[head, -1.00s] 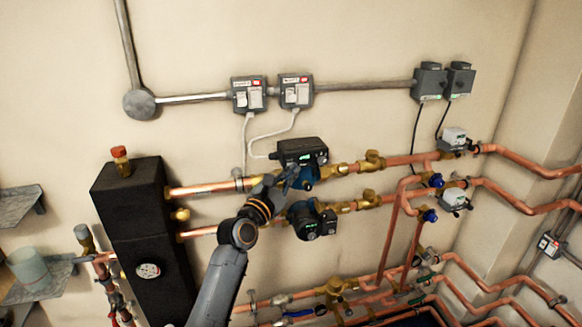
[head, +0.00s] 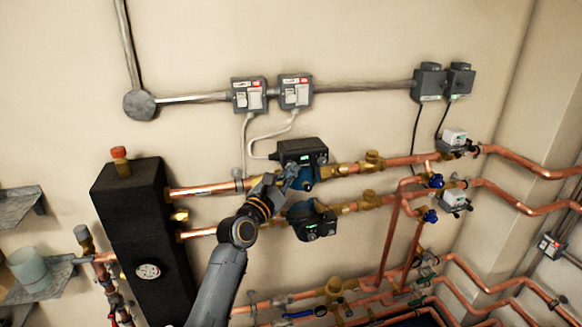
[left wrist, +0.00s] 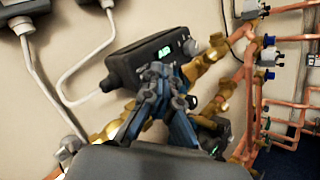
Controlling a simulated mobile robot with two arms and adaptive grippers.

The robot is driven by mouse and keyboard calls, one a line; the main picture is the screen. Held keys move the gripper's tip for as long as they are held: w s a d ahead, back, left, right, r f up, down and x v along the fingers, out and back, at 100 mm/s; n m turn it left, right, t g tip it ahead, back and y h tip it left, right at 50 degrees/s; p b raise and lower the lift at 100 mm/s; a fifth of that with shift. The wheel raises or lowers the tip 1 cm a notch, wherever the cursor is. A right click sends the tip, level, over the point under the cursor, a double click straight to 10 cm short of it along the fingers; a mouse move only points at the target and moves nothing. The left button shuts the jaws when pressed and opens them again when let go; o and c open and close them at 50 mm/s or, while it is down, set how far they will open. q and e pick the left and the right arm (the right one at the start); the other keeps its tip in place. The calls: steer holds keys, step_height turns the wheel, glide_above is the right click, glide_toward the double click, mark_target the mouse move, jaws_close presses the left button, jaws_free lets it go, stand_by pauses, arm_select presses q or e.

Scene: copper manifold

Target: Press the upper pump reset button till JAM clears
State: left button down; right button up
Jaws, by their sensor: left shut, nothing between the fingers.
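The upper pump (head: 297,147) is a dark box with a green-lit display on a blue body, set in the upper copper line. It also shows in the left wrist view (left wrist: 128,62), where the green display text is too blurred to read surely. My left gripper (head: 288,172) is shut and empty, with its tips at the lower front of the upper pump. In the left wrist view the gripper (left wrist: 157,78) covers part of the pump face below the display. I cannot tell whether the tips touch it. The reset button cannot be made out.
The lower pump (head: 318,228) sits just below my gripper, also with a green display. Copper pipes with brass valves run right. A black manifold block (head: 140,215) stands left. Two switch boxes (head: 249,95) hang above, with grey cables.

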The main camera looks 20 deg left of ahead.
arm_select(q)
steer(key=shift+s+d+p, duration=0.45)
steer(key=shift+s+p, duration=0.1)
steer(key=shift+s, duration=0.15)
steer(key=s+d+p, duration=0.1)
steer(key=s, duration=0.1)
steer(key=s+d+p, duration=0.1)
steer(key=s+p, duration=0.1)
steer(key=shift+d, duration=0.4)
stand_by(0.4)
